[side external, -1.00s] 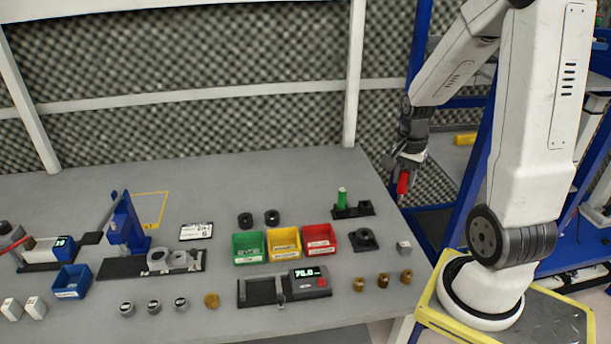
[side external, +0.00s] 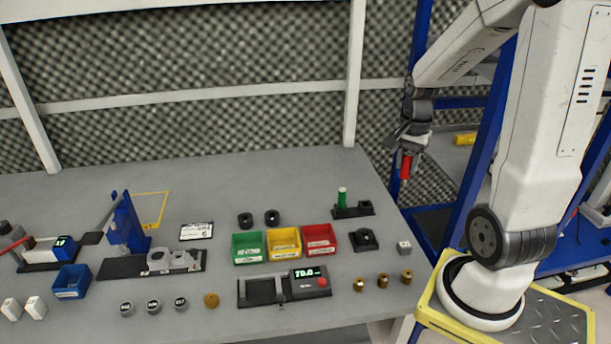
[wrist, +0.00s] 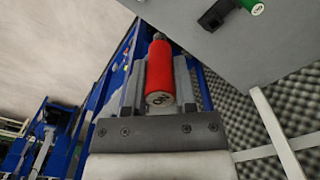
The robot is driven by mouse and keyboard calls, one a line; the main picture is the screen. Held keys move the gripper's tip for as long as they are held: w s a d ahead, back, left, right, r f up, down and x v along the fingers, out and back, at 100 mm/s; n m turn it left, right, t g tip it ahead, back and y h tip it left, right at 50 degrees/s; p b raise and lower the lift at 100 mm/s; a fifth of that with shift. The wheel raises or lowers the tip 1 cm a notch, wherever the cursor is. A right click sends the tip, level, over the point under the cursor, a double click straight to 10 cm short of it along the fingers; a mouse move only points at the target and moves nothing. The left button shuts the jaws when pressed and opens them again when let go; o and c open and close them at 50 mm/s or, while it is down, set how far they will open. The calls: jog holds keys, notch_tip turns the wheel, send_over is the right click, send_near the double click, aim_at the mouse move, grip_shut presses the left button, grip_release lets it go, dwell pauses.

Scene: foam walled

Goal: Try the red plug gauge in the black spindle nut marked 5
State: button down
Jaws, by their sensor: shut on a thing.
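My gripper (side external: 407,150) is shut on the red plug gauge (side external: 405,167) and holds it in the air beyond the right end of the bench. In the wrist view the red gauge (wrist: 160,72) lies between the two fingers, its marked end face toward the camera. Two black ring-like nuts, one on the left (side external: 245,220) and one on the right (side external: 272,217), lie on the bench behind the coloured bins. A black block with a round part (side external: 364,239) sits right of the red bin. I cannot read a 5 on any of them.
A green plug gauge (side external: 342,196) stands in a black holder (side external: 353,211). Green (side external: 248,248), yellow (side external: 284,244) and red (side external: 320,240) bins stand mid-bench. Several brass parts (side external: 383,281) lie near the front. The grey bench (side external: 150,315) has bare patches between items.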

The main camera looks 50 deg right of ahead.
aim_at(409, 154)
jog(key=shift+r, duration=1.55)
jog(key=w+a+f, duration=0.2)
jog(key=w+f, duration=0.1)
jog(key=f, duration=0.3)
jog(key=w+a+f, duration=0.1)
jog(key=w+f, duration=0.2)
jog(key=f, duration=0.3)
jog(key=shift+w+a, duration=0.15)
jog(key=shift+a, duration=0.25)
jog(key=shift+f, duration=0.25)
jog(key=shift+f, duration=2.75)
jog(key=shift+f, duration=0.7)
dwell(1.1)
